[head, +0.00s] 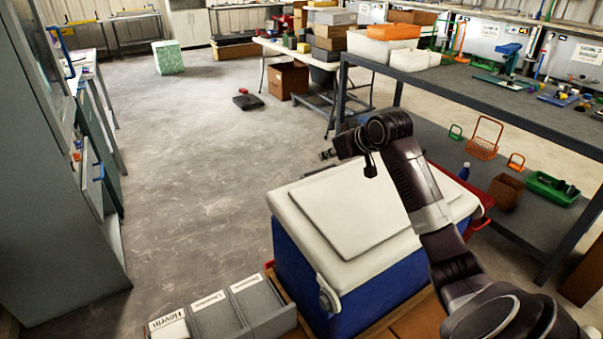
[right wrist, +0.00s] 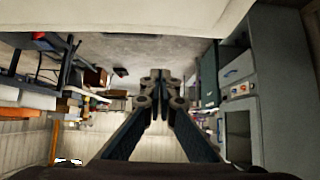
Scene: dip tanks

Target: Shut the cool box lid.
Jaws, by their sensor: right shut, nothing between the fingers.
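The cool box has a blue body (head: 305,262) and a white lid (head: 350,215). In the head view it stands low in front of me, right of centre. The lid lies down over the body, and I see no gap along the visible edges. My right gripper (head: 326,155) is beyond the lid's far edge in the head view, its arm crossing over the lid's right part. In the right wrist view the right gripper (right wrist: 161,80) is shut and empty, with a pale surface, probably the lid (right wrist: 130,14), along the top. My left gripper is not in view.
Grey labelled bins (head: 220,312) sit at the cool box's left. A red container (head: 484,205) is partly hidden behind its right side. A dark workbench (head: 480,92) with a lower shelf runs along the right. A grey cabinet (head: 60,190) stands left. The floor (head: 195,170) between is largely clear.

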